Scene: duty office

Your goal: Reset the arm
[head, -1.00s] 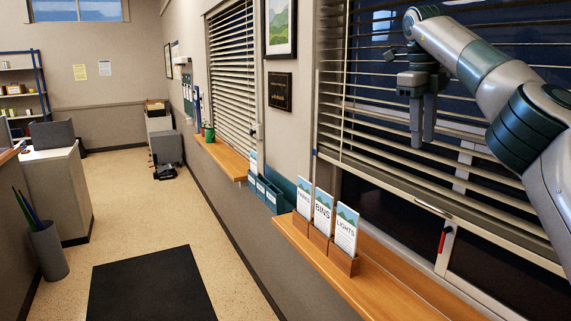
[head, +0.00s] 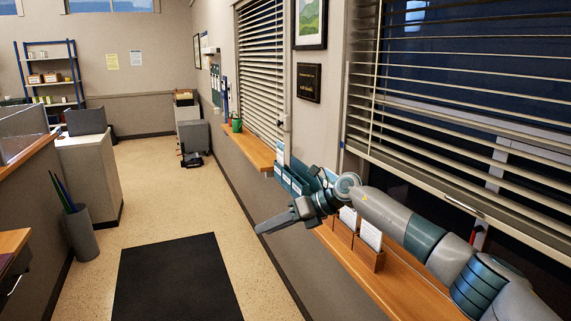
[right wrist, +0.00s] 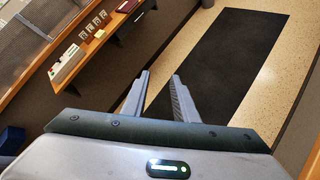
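My right arm (head: 405,215) reaches in from the right of the head view, low across the wooden window sill. My right gripper (head: 274,224) points left, over the floor beside the sill. In the right wrist view its two fingers (right wrist: 162,76) stand apart with nothing between them. My left arm and gripper are not in view.
Leaflet holders (head: 368,245) stand on the sill (head: 400,290), partly hidden behind my right arm. Blinds (head: 470,110) hang above it. A black mat (head: 178,280) lies on open floor. A grey bin (head: 82,232) stands at left. The wrist view shows a wooden counter (right wrist: 98,44).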

